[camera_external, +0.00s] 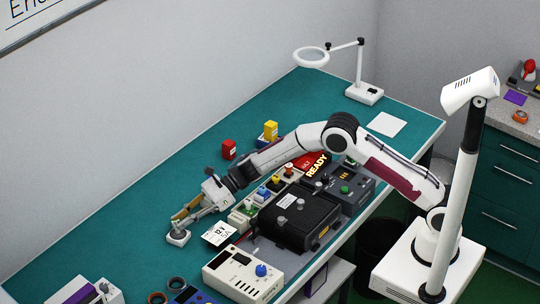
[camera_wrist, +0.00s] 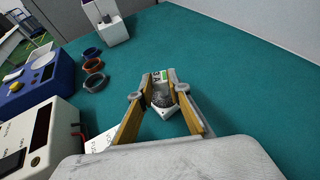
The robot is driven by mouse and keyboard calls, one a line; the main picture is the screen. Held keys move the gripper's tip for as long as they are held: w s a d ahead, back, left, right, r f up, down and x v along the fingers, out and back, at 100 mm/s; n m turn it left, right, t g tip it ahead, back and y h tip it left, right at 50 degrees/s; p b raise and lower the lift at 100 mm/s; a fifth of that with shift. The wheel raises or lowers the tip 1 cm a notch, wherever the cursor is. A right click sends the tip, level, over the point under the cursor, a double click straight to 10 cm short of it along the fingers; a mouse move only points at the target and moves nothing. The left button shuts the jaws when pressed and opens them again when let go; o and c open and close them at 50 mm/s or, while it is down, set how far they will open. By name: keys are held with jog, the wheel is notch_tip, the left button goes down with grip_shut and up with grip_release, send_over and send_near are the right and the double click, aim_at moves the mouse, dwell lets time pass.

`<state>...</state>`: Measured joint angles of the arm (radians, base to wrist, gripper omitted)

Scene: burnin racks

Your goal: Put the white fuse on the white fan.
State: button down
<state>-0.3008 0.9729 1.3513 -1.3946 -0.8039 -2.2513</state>
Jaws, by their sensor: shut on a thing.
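The white fan (camera_external: 178,239) sits on the teal bench top at the front left. In the wrist view the fan (camera_wrist: 165,112) shows its dark round grille and white corner between my fingers. My gripper (camera_external: 183,219) points down at the fan. In the wrist view my gripper (camera_wrist: 160,86) is shut on the white fuse (camera_wrist: 158,77), which has a green band and dark lettering. The fuse is at or just above the fan; I cannot tell whether they touch. In the outside view the fuse is hidden or too small to make out.
A white label card (camera_external: 219,234) lies right of the fan. A white instrument with a blue knob (camera_external: 244,275) and dark boxes (camera_external: 299,220) line the bench's near edge. The bench left of the fan is clear.

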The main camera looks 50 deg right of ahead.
jog(key=c, duration=1.9)
grip_release()
jog(key=shift+r, duration=0.1)
jog(key=shift+r, duration=0.1)
jog(key=v, duration=1.2)
jog(key=shift+w, duration=0.1)
jog(key=shift+r, duration=0.1)
